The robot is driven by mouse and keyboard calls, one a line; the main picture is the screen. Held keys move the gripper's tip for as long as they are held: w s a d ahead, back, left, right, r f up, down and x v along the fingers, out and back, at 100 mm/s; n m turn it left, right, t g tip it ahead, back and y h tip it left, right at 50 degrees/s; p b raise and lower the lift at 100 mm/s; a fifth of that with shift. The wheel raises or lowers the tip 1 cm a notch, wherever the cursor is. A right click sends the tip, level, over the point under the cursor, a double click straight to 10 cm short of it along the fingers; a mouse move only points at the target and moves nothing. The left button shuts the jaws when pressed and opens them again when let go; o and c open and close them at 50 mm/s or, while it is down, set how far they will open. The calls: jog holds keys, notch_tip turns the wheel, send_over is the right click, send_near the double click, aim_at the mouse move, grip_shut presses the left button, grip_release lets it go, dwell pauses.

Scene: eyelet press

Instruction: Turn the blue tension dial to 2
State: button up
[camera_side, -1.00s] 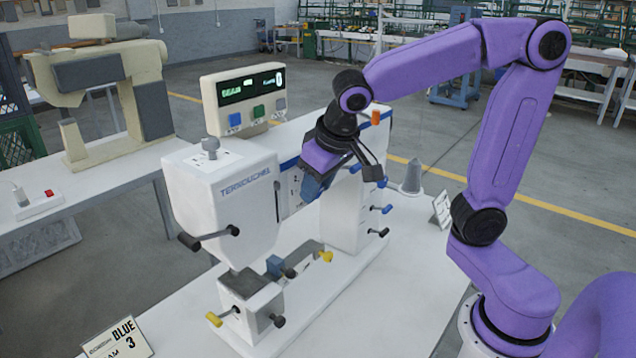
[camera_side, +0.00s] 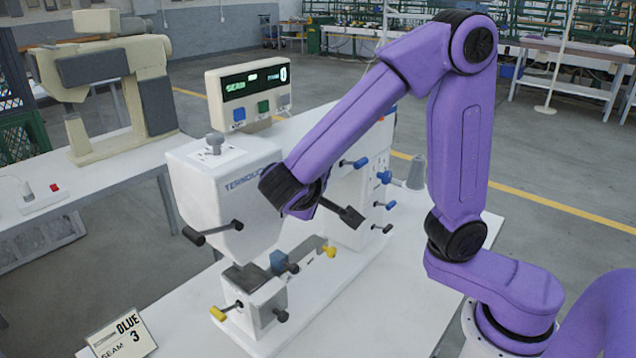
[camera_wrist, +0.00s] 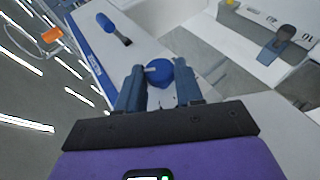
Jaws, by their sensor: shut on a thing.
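The blue dial (camera_wrist: 158,72) sits on the white machine in the wrist view, with a pale mark on its face pointing left. The two fingers of my gripper (camera_wrist: 160,88) stand on either side of it and are shut on it. In the side view my gripper (camera_side: 305,205) is against the machine behind my wrist, which hides the dial and fingertips. No scale number around the dial is readable. A card (camera_side: 122,337) at the front left reads "BLUE SEAM 3".
The machine's white head (camera_side: 210,195) has a dark-handled lever (camera_side: 205,234) at the front. Several blue and black levers (camera_side: 384,205) stick out of the right column. A display box (camera_side: 250,95) stands behind. The bench's front right is clear.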

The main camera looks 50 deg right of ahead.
jog(key=n+t+h, duration=0.1)
jog(key=h, duration=0.2)
jog(key=f+n+t+h, duration=0.1)
jog(key=h, duration=0.2)
jog(key=n+t+h, duration=0.1)
jog(key=n+h, duration=0.1)
jog(key=h, duration=0.1)
jog(key=shift+a+f+t, duration=0.15)
jog(key=shift+f+t, duration=0.15)
dwell(0.3)
jog(key=o, duration=1)
jog(key=v, duration=1.7)
jog(key=shift+f, duration=0.25)
